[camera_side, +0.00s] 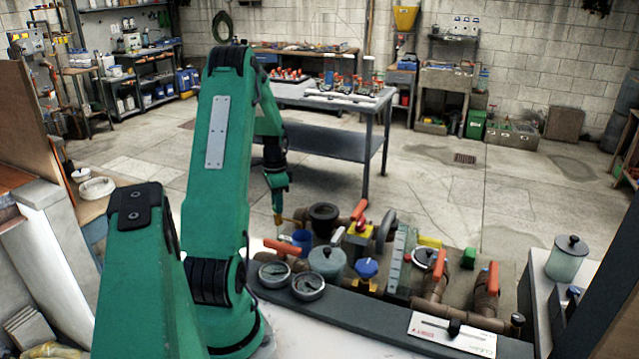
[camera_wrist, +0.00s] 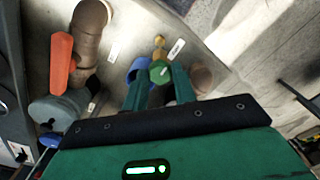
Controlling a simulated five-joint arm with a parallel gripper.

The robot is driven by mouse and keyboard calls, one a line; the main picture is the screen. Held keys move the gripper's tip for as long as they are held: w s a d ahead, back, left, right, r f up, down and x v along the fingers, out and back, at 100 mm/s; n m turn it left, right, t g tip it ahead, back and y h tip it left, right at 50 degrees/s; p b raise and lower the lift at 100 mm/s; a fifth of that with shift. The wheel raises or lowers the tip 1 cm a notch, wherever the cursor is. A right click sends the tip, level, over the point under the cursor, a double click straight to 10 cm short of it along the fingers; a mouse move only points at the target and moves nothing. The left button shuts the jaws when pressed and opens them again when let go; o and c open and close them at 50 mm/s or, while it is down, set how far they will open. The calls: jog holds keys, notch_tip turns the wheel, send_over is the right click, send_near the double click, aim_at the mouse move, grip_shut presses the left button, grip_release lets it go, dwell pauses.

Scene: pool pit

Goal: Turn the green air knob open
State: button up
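The green air knob (camera_wrist: 160,71) shows in the wrist view as a small green cap with a pale mark, on a yellow brass fitting (camera_wrist: 159,42). My gripper (camera_wrist: 160,84) has its two green fingers spread apart, with the knob between and just past their tips. I cannot tell whether either finger touches it. In the side view, my gripper (camera_side: 278,205) points down over the left end of the pipework, and the knob cannot be made out there.
A blue cup-like part (camera_wrist: 138,69) sits close beside the knob. An orange lever (camera_wrist: 60,60) and brown pipe (camera_wrist: 88,40) lie to the left. In the side view, gauges (camera_side: 306,286), a grey lidded pot (camera_side: 327,261) and several valves crowd the pit.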

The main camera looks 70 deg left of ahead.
jog(key=shift+n, duration=0.4)
jog(key=n, duration=1)
jog(key=shift+n, duration=0.3)
jog(key=n, duration=0.5)
jog(key=shift+n, duration=0.3)
jog(key=n, duration=0.4)
jog(key=shift+n, duration=0.4)
jog(key=shift+r, duration=0.1)
jog(key=o, duration=1)
